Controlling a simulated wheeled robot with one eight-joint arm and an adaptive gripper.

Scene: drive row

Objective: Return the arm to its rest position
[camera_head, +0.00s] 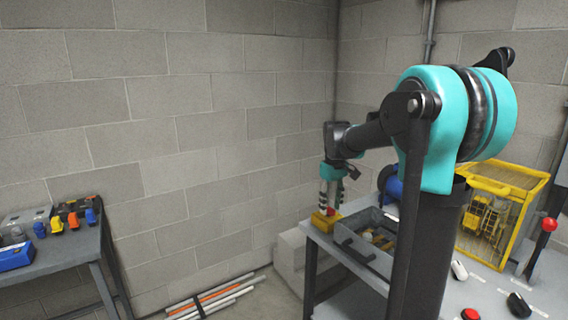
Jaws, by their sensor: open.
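My teal and black arm stands at the right and reaches left and away over the grey table (355,263). My gripper (330,204) points down at the table's far left corner. Its jaws are open, with nothing seen held in them.
A grey tray (352,250) with small parts is beside the yellow box. A yellow cage (505,205), a red-knobbed lever (548,225) and a red button (470,314) are at the right. A side table (60,262) stands left; pipes (212,299) lie on the floor.

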